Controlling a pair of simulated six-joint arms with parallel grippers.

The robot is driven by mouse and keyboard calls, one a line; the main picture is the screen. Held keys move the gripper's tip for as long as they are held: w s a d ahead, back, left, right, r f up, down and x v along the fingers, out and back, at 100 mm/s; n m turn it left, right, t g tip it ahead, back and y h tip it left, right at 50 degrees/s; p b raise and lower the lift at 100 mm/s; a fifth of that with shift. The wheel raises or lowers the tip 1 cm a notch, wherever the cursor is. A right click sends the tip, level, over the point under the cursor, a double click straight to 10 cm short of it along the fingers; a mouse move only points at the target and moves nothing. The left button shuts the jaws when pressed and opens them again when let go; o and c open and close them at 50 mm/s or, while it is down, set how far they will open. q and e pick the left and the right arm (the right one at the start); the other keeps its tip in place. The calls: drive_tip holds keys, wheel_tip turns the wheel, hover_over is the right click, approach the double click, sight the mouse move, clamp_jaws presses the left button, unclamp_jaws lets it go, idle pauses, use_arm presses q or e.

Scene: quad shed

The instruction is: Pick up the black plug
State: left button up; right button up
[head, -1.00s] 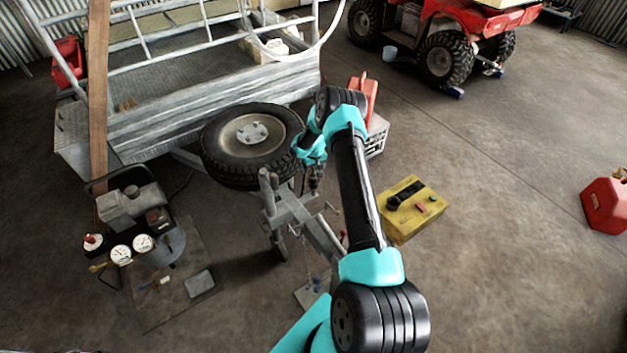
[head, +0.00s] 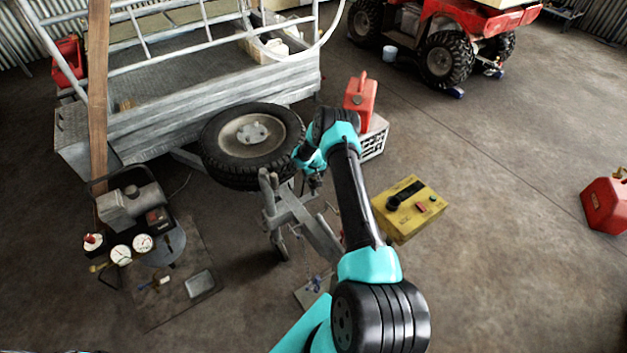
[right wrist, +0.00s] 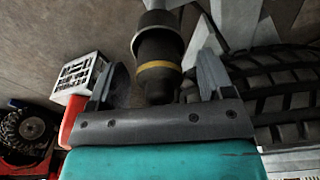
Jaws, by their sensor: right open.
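The black plug (right wrist: 158,70) has a yellow ring and a grey upper part in the right wrist view. It lies between the two fingers of my right gripper (right wrist: 162,72), with a finger on each side. The fingers are spread, and a gap shows on the left side of the plug; contact on the right is hard to tell. In the head view my right gripper (head: 313,182) is above the grey trailer coupling (head: 290,207), beside the tyre. The plug is too small and covered to make out clearly there. My left gripper is out of view.
A spare tyre (head: 226,162) lies on the trailer front, left of the gripper. A yellow box (head: 427,205) is on the floor at right. A compressor (head: 125,207) stands at left.

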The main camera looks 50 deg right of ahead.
drive_tip(key=shift+f, duration=0.3)
drive_tip(key=shift+c, duration=0.2)
drive_tip(key=c, duration=1)
